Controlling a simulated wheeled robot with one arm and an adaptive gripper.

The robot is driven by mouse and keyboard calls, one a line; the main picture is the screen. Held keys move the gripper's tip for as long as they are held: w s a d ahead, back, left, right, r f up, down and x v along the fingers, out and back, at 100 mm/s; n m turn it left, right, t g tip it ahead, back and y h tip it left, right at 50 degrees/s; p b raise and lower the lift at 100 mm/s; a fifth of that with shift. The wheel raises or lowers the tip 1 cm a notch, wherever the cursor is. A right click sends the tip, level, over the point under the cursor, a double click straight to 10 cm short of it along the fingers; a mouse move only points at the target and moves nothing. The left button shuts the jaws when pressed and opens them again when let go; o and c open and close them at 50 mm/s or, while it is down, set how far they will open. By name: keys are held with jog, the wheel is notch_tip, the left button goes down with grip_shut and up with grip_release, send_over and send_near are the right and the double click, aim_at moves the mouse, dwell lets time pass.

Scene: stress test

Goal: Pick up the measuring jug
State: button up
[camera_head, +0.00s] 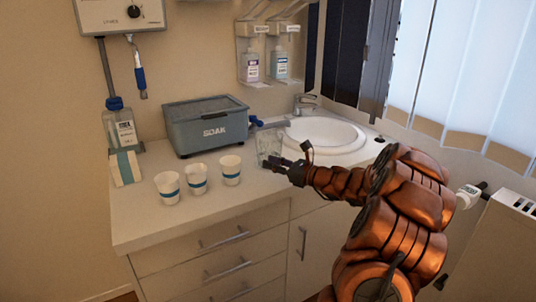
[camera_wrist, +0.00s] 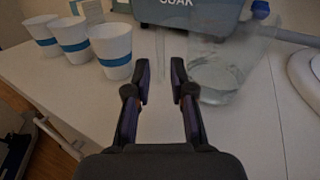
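The measuring jug (camera_head: 268,146) is clear and stands on the white counter between the grey SOAK box and the sink. In the wrist view the jug (camera_wrist: 222,70) is at the upper right, ahead and to the right of the right finger. My gripper (camera_head: 278,163) reaches over the counter from the right, in front of the jug. In the wrist view my gripper (camera_wrist: 160,80) has its two fingers apart with bare counter between them. It holds nothing. The gripper partly covers the jug's lower part in the head view.
Three white cups with blue bands, one of them the nearest to the jug (camera_head: 231,170), stand left on the counter. The grey SOAK box (camera_head: 206,127) is behind. The sink (camera_head: 322,134) is at right. A bottle (camera_head: 120,128) and a small carton (camera_head: 126,168) are far left.

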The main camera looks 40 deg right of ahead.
aim_at(258, 166)
jog(key=shift+f+x, duration=0.15)
jog(key=shift+x, duration=1.35)
jog(key=shift+f+x, duration=0.1)
jog(key=shift+x, duration=1.4)
grip_shut()
